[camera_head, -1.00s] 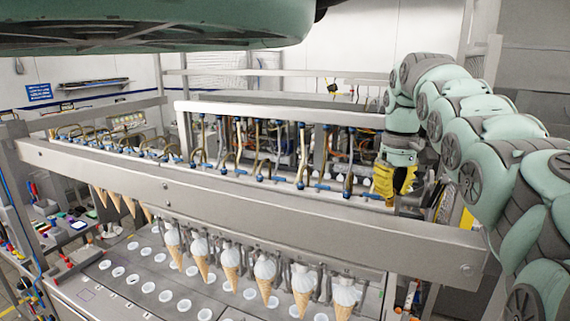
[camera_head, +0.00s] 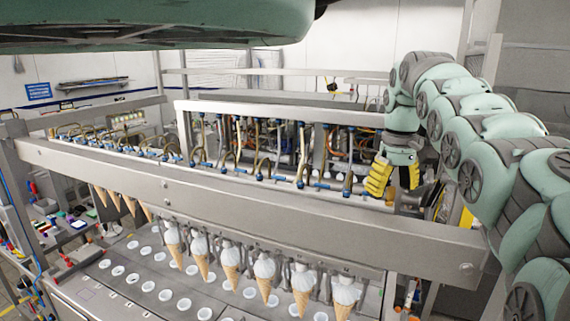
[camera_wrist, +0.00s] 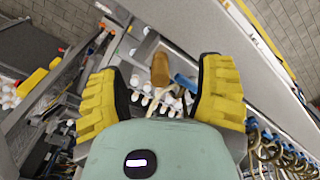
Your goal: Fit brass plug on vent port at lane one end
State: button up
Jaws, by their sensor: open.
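My gripper (camera_head: 394,188) has yellow ribbed fingers and hangs at the right end of the row of tubes behind the long steel beam. Its fingers are spread wide, also in the wrist view (camera_wrist: 158,66), with gaps on both sides of the brass plug (camera_wrist: 160,69). The plug is a small brown-gold cylinder between the fingers, touching neither. A blue fitting (camera_wrist: 185,82) lies close beside it. The vent port cannot be made out, so I cannot tell whether the plug sits on it. In the head view the plug is hard to separate from the fingers.
The long steel beam (camera_head: 250,206) runs in front of my gripper. Blue fittings and hoses (camera_head: 300,183) line the rail to its left. Several cones (camera_head: 265,275) hang below the beam, over a plate with holes (camera_head: 165,295).

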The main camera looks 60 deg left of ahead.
jog(key=shift+r, duration=0.1)
jog(key=shift+r+p, duration=2.15)
jog(key=shift+r, duration=0.3)
